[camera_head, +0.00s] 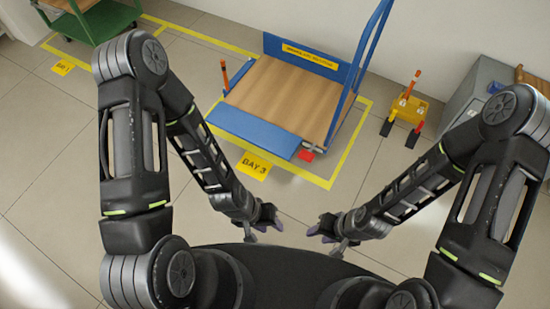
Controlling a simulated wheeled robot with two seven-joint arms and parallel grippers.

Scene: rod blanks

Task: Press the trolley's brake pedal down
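The trolley (283,95) has a wooden deck, blue edges and a tall blue handle frame on its right. It stands inside a yellow floor outline marked BAY 3 (253,165). A small red pedal (306,155) shows low at the trolley's near right corner; its height is too small to judge. My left gripper (272,222) and my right gripper (320,232) hang in front of my body, nearer than the trolley and apart from it. Both look empty. The finger gaps are too small and dark to read.
A green cart (97,22) stands at the upper left by BAY 1 (63,67). A grey cabinet (485,85) stands further right. The tiled floor between me and the trolley is clear.

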